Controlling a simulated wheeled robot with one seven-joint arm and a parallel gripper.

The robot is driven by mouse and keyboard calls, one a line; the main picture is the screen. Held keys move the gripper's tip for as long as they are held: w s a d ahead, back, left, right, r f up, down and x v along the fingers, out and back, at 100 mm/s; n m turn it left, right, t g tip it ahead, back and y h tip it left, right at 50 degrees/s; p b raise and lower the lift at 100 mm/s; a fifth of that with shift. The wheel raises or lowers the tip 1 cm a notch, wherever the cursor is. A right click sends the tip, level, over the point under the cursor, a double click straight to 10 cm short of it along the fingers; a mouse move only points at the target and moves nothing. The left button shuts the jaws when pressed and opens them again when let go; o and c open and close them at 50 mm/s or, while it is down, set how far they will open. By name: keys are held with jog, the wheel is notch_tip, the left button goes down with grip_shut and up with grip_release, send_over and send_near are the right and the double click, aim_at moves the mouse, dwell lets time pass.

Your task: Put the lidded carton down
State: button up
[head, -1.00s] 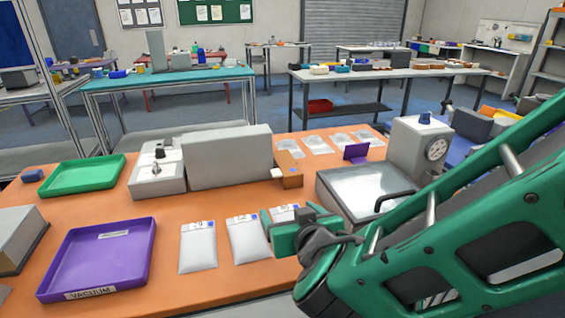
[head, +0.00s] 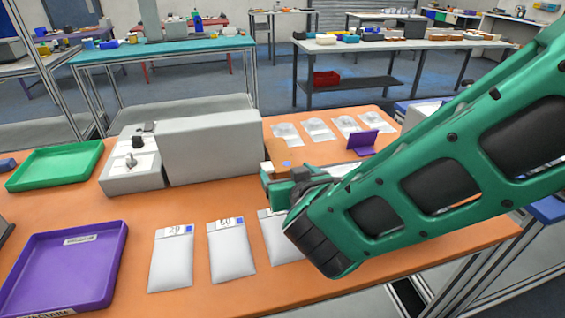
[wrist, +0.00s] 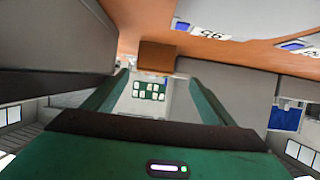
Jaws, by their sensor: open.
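The brown carton (head: 278,153) stands on the orange table at the right end of a long grey box, partly hidden behind my gripper. My gripper (head: 272,180) is close in front of it, and nothing shows between its fingers. In the wrist view the open green fingers (wrist: 155,97) spread wide apart, and a brown block that looks like the carton (wrist: 157,56) lies beyond their tips, against the table. I cannot make out its lid.
The long grey box (head: 210,140) and a smaller grey unit (head: 133,172) stand left of the carton. White pouches (head: 231,250) lie in front. A purple tray (head: 108,285) and a green tray (head: 55,168) are at left. A purple stand (head: 363,143) is behind right.

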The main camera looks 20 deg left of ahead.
aim_at(281, 169)
jog(key=shift+w+a+f, duration=0.3)
jog(key=shift+a+f, duration=0.1)
jog(key=shift+f, duration=0.2)
jog(key=x, duration=0.3)
jog(key=shift+w+f, duration=0.2)
jog(key=shift+w+a, duration=0.35)
jog(key=shift+r, duration=0.1)
jog(key=shift+c, duration=0.6)
jog(key=c, duration=0.7)
jog(key=shift+o, duration=0.2)
jog(key=shift+r, duration=0.1)
notch_tip(281, 169, up, 18)
